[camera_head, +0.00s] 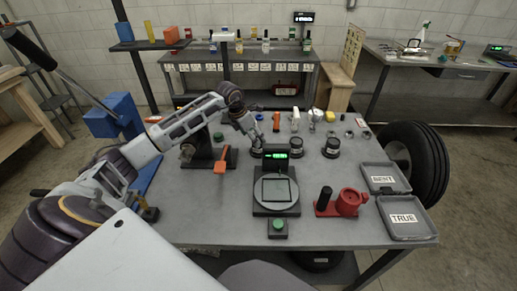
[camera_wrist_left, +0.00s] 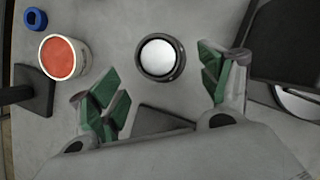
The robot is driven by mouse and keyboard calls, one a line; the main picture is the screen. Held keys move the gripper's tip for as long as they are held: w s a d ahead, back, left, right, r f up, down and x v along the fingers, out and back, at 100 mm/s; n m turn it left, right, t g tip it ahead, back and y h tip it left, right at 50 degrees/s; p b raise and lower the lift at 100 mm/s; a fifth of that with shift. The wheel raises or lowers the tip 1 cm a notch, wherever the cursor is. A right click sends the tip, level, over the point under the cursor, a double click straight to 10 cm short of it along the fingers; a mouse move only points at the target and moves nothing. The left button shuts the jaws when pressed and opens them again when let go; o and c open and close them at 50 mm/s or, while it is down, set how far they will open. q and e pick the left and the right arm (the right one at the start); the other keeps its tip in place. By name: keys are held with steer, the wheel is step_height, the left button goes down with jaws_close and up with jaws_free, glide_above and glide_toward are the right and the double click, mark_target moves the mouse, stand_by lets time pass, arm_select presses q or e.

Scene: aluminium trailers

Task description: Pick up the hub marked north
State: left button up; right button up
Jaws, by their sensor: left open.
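In the left wrist view a round dark hub (camera_wrist_left: 161,57) with a pale, shiny top sits on the grey table between and just beyond the green-padded fingers of my left gripper (camera_wrist_left: 160,88). The fingers are spread wide and do not touch it. In the head view my left gripper (camera_head: 254,136) is low over the table's middle, close to a dark hub (camera_head: 255,149) that it partly hides. A second dark hub (camera_head: 331,147) with a white label stands upright farther right. I cannot read either label, so I cannot tell which is marked north. My right gripper is out of view.
A scale (camera_head: 275,190) with a green-lit display stands in front of the gripper. A red fixture (camera_head: 347,203) and trays marked BENT (camera_head: 382,178) and TRUE (camera_head: 405,219) are at right. In the wrist view an orange-topped cup (camera_wrist_left: 64,57) and blue ring (camera_wrist_left: 36,19) lie left.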

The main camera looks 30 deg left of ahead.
mark_target(259, 141)
arm_select(q)
steer(key=shift+w+d+f, duration=0.1)
steer(key=shift+w+f, duration=0.1)
steer(key=shift+f, duration=0.3)
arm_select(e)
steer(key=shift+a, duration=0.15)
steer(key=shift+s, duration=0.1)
arm_select(q)
steer(key=shift+w+p+x, duration=0.2)
steer(key=shift+p+x, duration=0.1)
steer(key=shift+x, duration=2.2)
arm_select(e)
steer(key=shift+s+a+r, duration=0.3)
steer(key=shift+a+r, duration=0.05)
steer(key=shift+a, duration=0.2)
arm_select(q)
steer(key=shift+d, duration=0.1)
steer(key=shift+c, duration=0.4)
steer(key=c, duration=1.4)
steer(key=shift+w+r, duration=0.1)
steer(key=shift+c, duration=1)
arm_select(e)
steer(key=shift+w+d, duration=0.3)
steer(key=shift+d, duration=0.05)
arm_select(q)
steer(key=shift+r, duration=0.1)
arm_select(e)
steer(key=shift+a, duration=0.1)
